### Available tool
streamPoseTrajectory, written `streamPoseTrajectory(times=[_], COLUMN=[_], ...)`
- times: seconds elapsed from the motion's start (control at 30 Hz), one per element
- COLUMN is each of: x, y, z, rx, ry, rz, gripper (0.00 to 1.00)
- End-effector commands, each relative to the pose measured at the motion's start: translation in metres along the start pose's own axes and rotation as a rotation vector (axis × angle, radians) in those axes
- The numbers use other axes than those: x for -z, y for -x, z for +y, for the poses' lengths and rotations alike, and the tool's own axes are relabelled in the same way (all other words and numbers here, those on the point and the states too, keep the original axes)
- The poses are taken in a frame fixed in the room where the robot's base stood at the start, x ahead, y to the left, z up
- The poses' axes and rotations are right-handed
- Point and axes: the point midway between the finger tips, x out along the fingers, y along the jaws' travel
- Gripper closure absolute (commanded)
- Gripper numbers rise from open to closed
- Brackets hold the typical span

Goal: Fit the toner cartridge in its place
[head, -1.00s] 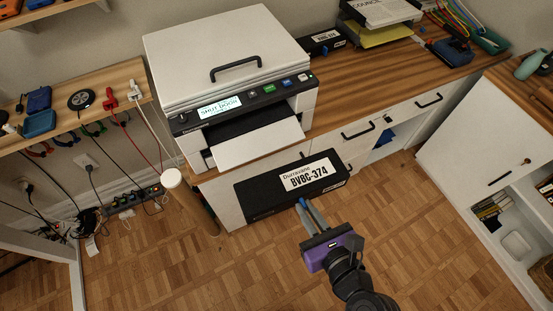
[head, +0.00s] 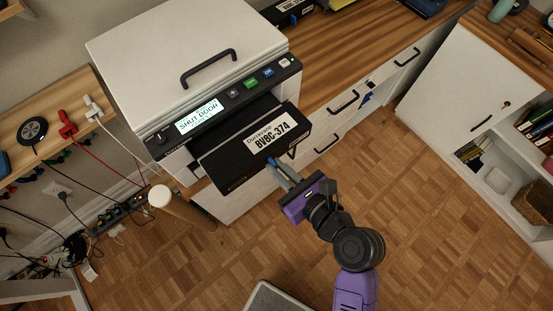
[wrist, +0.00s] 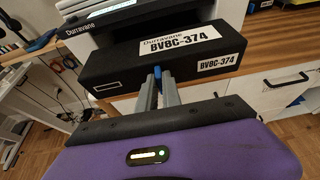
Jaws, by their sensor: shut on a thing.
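The black toner cartridge (head: 228,165), with a white "BV8C-374" label, is in front of the printer's open front; in the wrist view it (wrist: 115,70) spans the upper middle. My gripper (head: 283,170) is shut on a small blue part at the cartridge's near side, and the fingers also show in the wrist view (wrist: 158,86). The white printer (head: 190,60) stands on the desk, its display reading "SHUT DOOR". The cartridge hides most of the front opening and the lowered flap, so I cannot tell whether its far edge is inside.
Another black labelled box (head: 290,13) lies at the back of the wooden desk (head: 345,55). A cylindrical post with a pale top (head: 160,197) stands below the printer's left front. Cables hang at the left.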

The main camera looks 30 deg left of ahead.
Motion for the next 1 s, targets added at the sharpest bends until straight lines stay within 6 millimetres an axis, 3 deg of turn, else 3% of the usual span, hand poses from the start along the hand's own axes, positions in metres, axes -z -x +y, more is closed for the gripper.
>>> streamPoseTrajectory(times=[1.0], x=[-0.017], y=[-0.04], z=[0.0], rx=[0.0], ry=[0.002], rz=[-0.003], gripper=[1.0])
